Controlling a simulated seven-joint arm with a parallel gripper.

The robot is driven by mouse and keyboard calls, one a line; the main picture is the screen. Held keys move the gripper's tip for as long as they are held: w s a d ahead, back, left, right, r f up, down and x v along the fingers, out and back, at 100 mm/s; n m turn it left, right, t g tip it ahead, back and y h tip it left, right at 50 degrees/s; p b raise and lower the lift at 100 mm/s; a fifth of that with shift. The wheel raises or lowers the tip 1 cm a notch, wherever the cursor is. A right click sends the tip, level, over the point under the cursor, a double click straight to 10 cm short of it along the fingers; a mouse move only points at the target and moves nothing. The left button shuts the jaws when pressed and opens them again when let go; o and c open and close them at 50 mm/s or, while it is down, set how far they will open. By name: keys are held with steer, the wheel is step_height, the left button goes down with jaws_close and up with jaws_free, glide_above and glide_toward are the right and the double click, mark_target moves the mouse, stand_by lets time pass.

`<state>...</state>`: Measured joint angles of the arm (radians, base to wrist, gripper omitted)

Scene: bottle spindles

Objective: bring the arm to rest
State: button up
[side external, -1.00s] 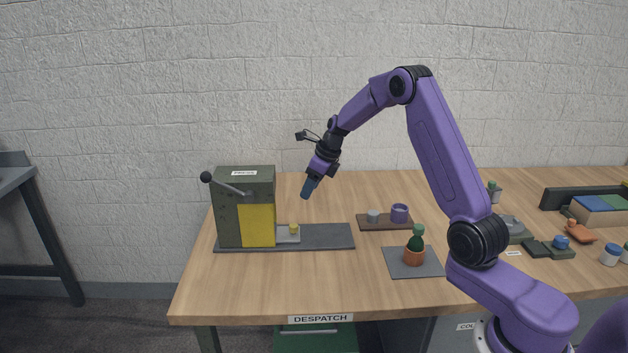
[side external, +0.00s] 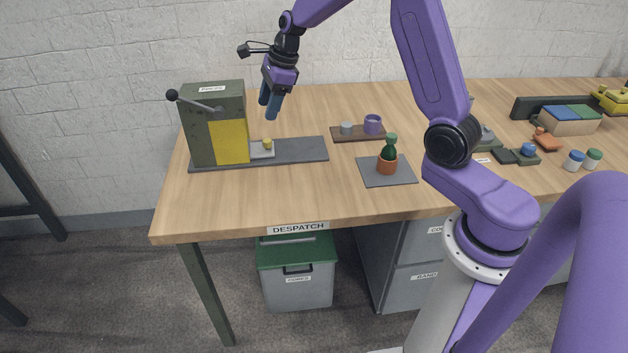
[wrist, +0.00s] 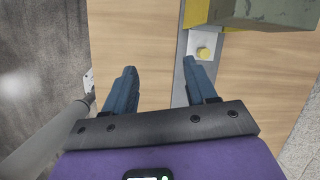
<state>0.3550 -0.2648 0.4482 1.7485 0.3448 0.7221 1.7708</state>
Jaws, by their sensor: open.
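My gripper (side external: 268,105) is raised over the back left of the table, to the right of the green press's top. In the wrist view my gripper (wrist: 163,92) has its two blue fingers spread apart, with nothing between them but wood table top showing beyond. It is open and empty, clear of everything around it. My purple arm reaches up and over the table from its base at the right.
The dark green press (side external: 195,140) with a lever stands on a grey plate (side external: 305,150). A small yellow knob (side external: 268,143) is beside it. A purple mug (side external: 373,124) stands on a brown tray (side external: 342,133).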

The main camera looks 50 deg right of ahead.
steer(key=s+a+r+n+g, duration=0.1)
steer(key=s+a+n, duration=0.5)
steer(key=s+n, duration=0.25)
steer(key=s+a+r+n+g, duration=0.1)
steer(key=s+a+r+n, duration=0.1)
steer(key=s+a+n, duration=0.6)
steer(key=s+d+n+h, duration=0.1)
steer(key=s+d+n, duration=0.1)
steer(key=s+n, duration=0.8)
steer(key=s+d+n, duration=0.2)
steer(key=s+n, duration=0.8)
steer(key=s, duration=0.3)
steer(key=shift+d+f+g+h, duration=0.3)
steer(key=shift+f+g+h, duration=0.05)
steer(key=shift+g+h, duration=0.05)
